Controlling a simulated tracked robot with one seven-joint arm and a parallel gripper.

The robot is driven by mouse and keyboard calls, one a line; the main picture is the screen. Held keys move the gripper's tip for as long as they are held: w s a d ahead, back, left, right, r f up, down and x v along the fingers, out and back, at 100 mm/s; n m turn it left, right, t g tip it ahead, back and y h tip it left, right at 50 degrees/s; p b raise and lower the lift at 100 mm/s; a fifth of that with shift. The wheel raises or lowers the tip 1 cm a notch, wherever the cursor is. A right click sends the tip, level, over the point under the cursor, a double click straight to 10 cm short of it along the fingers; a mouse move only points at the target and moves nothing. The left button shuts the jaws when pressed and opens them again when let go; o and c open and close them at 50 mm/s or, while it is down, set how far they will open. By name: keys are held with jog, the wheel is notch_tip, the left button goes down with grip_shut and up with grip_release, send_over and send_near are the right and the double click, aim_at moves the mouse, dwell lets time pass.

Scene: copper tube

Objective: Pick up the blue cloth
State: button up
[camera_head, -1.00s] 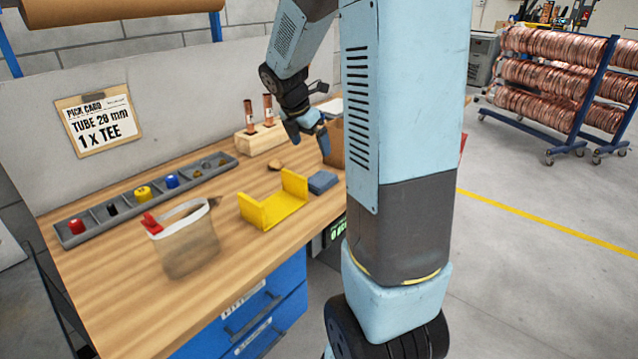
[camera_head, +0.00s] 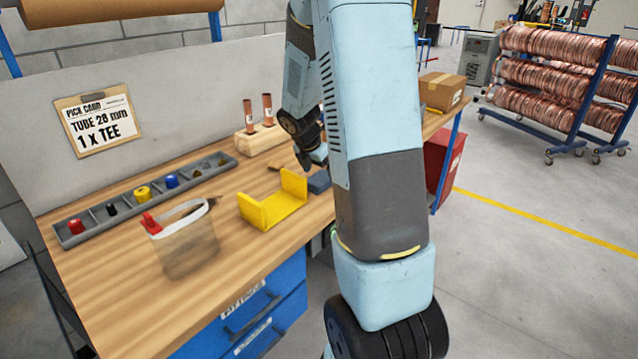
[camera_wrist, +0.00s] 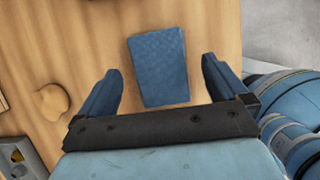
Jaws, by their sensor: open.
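The blue cloth (camera_wrist: 159,66) is a folded, flat rectangle on the wooden workbench. In the wrist view it lies between and just beyond the fingers of my gripper (camera_wrist: 160,84), which is open and empty, with a gap on both sides. In the head view the cloth (camera_head: 319,182) shows beside the yellow bracket, partly hidden behind my arm. My gripper (camera_head: 315,158) is above and close to the cloth there, its fingers partly hidden by my arm.
A yellow U-shaped bracket (camera_head: 273,208) stands left of the cloth. A wooden block (camera_head: 259,139) with two copper tubes is behind. A clear bag (camera_head: 187,245), a parts tray (camera_head: 105,212) and a cardboard box (camera_head: 441,91) also stand on the bench.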

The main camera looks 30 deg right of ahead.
jog(key=shift+x, duration=1.05)
jog(key=shift+f, duration=0.15)
jog(key=c, duration=1.2)
jog(key=shift+r, duration=0.45)
notch_tip(320, 180, up, 3)
jog(key=shift+f, duration=0.1)
jog(key=shift+s+a+r, duration=0.7)
jog(key=shift+s+r, duration=0.9)
jog(key=shift+s, duration=0.65)
jog(key=shift+s+a+r, duration=0.65)
jog(key=shift+s+r, duration=0.95)
jog(key=shift+s, duration=0.65)
jog(key=shift+s+a+r, duration=0.7)
jog(key=shift+s+r, duration=0.85)
jog(key=shift+s, duration=0.7)
